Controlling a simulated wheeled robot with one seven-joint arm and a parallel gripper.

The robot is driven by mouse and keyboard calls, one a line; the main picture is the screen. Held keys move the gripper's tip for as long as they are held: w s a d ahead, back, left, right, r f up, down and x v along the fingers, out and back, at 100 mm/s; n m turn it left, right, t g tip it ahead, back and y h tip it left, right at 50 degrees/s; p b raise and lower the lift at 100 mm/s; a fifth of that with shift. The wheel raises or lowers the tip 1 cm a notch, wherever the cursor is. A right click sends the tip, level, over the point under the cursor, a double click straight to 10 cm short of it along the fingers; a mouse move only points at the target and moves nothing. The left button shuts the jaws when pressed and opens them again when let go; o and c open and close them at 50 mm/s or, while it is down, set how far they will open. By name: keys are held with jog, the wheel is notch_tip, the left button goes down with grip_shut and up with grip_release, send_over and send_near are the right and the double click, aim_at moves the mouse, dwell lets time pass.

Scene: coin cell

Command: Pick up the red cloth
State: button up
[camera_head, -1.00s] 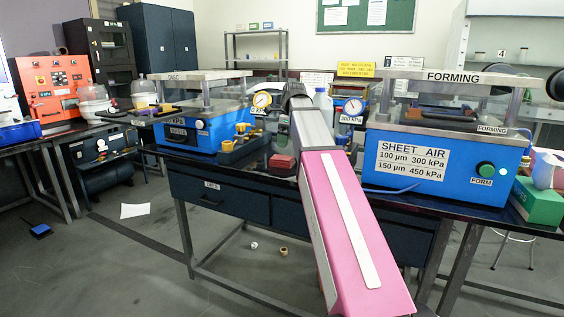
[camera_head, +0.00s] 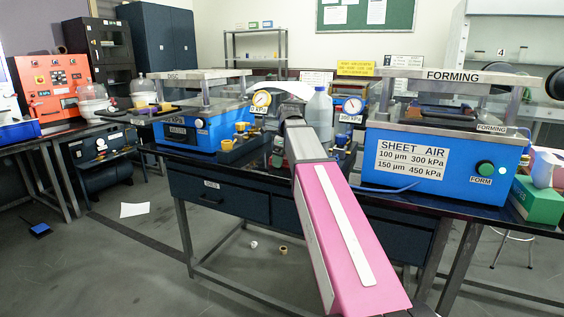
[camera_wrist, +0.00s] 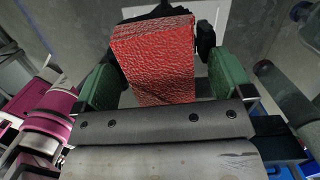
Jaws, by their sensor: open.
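The red cloth (camera_wrist: 153,52) shows in the wrist view as a thick, block-like red piece with a rough, creased surface. It lies in the picture between the two green fingers of my gripper (camera_wrist: 164,80). The fingers are apart, with a gap beside the cloth, clearest on the right. I cannot tell how deep the cloth sits between them.
The blue DISC press (camera_head: 190,135) stands left of my arm and the blue FORMING press (camera_head: 440,165) stands right. Gauges (camera_head: 262,99) and a translucent bottle (camera_head: 320,112) stand close behind my gripper. A green box (camera_head: 540,200) sits at the bench's right end.

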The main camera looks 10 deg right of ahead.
dwell(0.3)
jog(key=shift+f, duration=0.1)
jog(key=c, duration=1)
jog(key=shift+r, duration=0.55)
notch_tip(320, 180, up, 4)
jog(key=shift+a+f, duration=0.1)
jog(key=shift+a, duration=0.05)
jog(key=s+a+r, duration=0.4)
jog(key=a+r, duration=0.2)
jog(key=a, duration=0.4)
jog(key=shift+s+a+r, duration=0.2)
jog(key=shift+a, duration=0.05)
jog(key=shift+o, duration=0.3)
